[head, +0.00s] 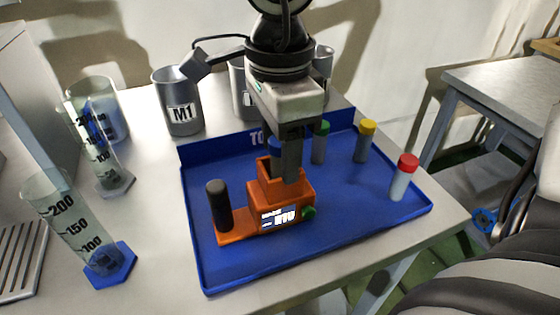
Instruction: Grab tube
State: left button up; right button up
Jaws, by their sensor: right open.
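Several capped tubes stand on a blue tray (350,222): a red-capped tube (403,177) at the right, a yellow-capped tube (365,142) behind it, and a green-capped tube (320,143) further left. My right gripper (290,178) points down over the orange device (279,200) and is open. I cannot tell whether its fingers touch the blue-capped thing. My left gripper is out of view.
The orange device has a black post (218,206) and a lit display. Metal cups, one marked M1 (182,100), stand behind the tray. Graduated cylinders (72,225) and a glass beaker (108,108) stand at the left. The tray's front right is clear.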

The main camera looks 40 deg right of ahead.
jog(key=c, duration=1.1)
jog(key=shift+o, duration=0.2)
jog(key=shift+r, duration=0.1)
